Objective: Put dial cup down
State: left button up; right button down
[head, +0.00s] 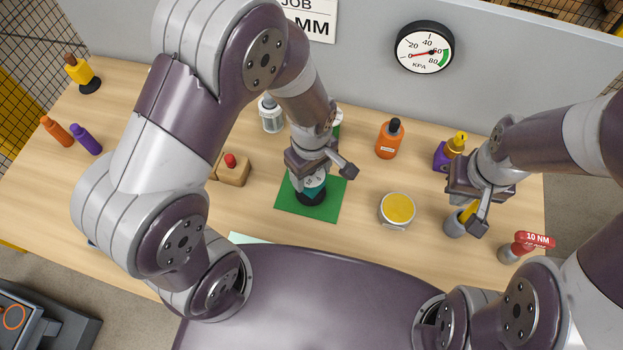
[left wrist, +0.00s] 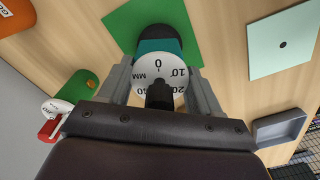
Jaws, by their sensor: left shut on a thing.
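The dial cup (head: 312,196) has a white numbered face, a teal body and a black base. My left gripper (head: 313,180) is shut on it, over the green mat (head: 326,208). In the left wrist view the dial cup (left wrist: 160,68) sits between both fingers of my left gripper (left wrist: 158,88), its face marked 0, 10, 20 and MM. The green mat (left wrist: 125,25) shows behind it. I cannot tell if the base touches the mat. My right gripper (head: 468,214) is at the right, by a grey cup (head: 455,225) with a yellow part; its fingers are unclear.
A yellow-topped tin (head: 397,209) and an orange bottle (head: 389,140) stand right of the mat. A wooden block with a red knob (head: 234,171) is left of it. A red 10 NM tool (head: 524,246) stands at the right. The left tabletop has free room.

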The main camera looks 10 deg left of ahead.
pick_arm(q)
jog(key=shift+w+f+p, duration=0.25)
jog(key=shift+f+p, duration=0.05)
jog(key=shift+f, duration=0.25)
jog(key=o, duration=1.5)
jog(key=shift+s, duration=0.1)
notch_tip(320, 180, up, 12)
jog(key=s+a+m, duration=0.1)
jog(key=a+m, duration=0.2)
jog(key=s+a+f+m+t, duration=0.1)
jog(key=a+m, duration=0.2)
jog(key=m, duration=0.1)
jog(key=s+a+m, duration=0.1)
jog(key=a+m, duration=0.2)
jog(key=shift+s+f, duration=0.1)
jog(key=shift+f, duration=0.3)
